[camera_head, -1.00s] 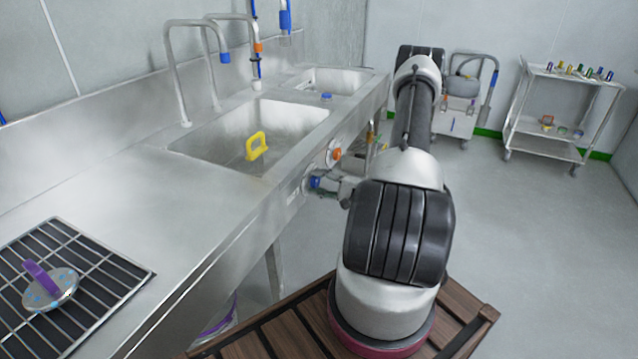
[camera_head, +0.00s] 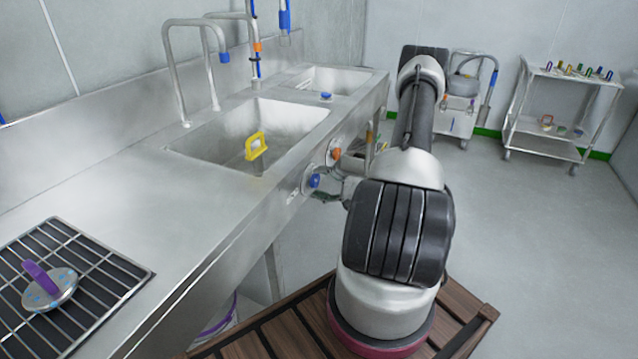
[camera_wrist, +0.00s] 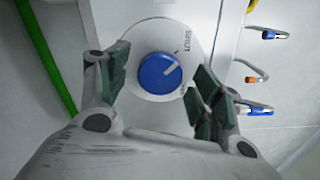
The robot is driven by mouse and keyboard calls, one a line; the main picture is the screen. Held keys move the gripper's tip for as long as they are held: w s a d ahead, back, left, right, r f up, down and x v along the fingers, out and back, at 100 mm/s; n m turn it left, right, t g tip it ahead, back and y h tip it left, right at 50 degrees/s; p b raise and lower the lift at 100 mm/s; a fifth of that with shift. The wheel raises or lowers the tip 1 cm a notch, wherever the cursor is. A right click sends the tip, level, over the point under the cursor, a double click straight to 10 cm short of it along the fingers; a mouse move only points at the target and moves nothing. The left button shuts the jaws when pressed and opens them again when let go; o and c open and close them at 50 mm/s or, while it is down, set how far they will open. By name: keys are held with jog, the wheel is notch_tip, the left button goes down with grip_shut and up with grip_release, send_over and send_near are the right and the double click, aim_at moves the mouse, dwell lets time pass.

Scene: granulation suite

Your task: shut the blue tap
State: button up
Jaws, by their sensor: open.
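The blue tap (camera_head: 314,181) is a round knob on a pale disc on the sink unit's front face, below an orange knob. In the wrist view the blue tap (camera_wrist: 158,74) faces me, its white pointer line slanting to the upper right. My gripper (camera_wrist: 157,82) is open, one green-padded finger on each side of the knob with gaps showing. In the head view, my gripper (camera_head: 332,186) is beside the tap and partly hidden by my arm.
The orange knob (camera_head: 334,152) is close above the blue tap. A yellow-handled item (camera_head: 256,146) is in the near sink (camera_head: 215,140). A purple-handled lid (camera_head: 48,288) lies on a black rack. A trolley (camera_head: 555,110) stands back right; open floor lies before it.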

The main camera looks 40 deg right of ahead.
jog(key=v, duration=1.1)
